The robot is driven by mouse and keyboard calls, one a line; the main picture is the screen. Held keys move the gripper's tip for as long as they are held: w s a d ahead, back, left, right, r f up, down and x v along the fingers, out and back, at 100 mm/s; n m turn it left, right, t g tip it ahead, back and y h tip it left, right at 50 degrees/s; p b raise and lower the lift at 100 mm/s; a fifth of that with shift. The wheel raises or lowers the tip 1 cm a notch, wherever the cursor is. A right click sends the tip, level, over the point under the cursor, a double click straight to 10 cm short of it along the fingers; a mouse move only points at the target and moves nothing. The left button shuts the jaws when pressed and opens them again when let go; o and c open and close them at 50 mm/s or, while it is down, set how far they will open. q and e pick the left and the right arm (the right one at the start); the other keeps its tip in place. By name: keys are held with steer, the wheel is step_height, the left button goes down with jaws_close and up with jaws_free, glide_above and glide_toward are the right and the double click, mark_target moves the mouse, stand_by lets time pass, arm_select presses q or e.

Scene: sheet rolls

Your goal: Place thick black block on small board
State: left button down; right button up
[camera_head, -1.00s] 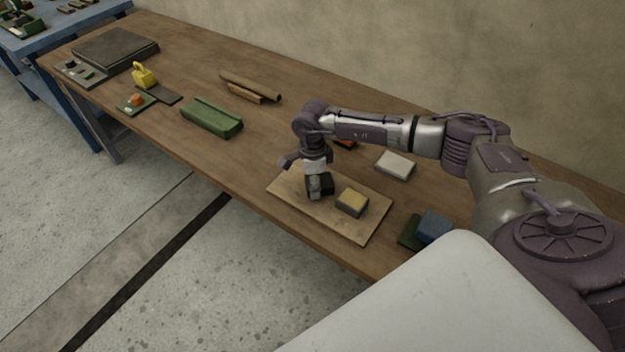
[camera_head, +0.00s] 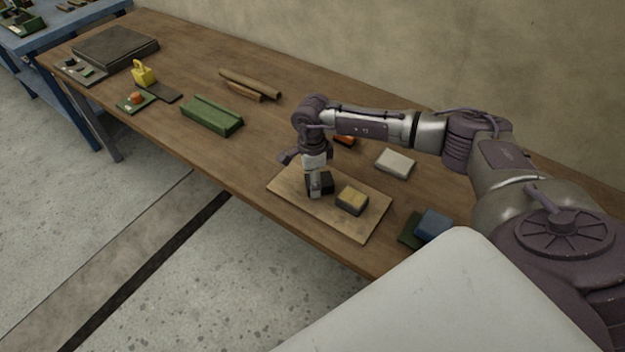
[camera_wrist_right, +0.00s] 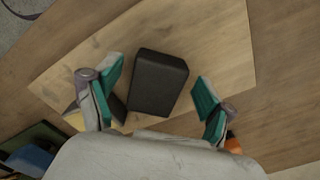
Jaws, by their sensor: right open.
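The thick black block (camera_head: 326,182) rests on the light wooden board (camera_head: 330,215), near its far left part. In the right wrist view the black block (camera_wrist_right: 157,82) sits on the board (camera_wrist_right: 215,45) between my two green-padded fingers. My right gripper (camera_wrist_right: 158,95) is open, with a gap between the block and each finger. In the head view my right gripper (camera_head: 315,188) is low over the board, and its fingers partly hide the block. My left gripper is not in view.
A yellow-topped block (camera_head: 352,200) also lies on the board. A white block (camera_head: 394,164), a blue block (camera_head: 434,226) and an orange piece (camera_head: 344,141) are nearby. A green block (camera_head: 212,116) and brown rolls (camera_head: 250,84) lie farther left. Bare table lies between.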

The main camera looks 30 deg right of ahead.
step_height(320, 180, up, 11)
steer(key=b, duration=0.1)
stand_by(0.6)
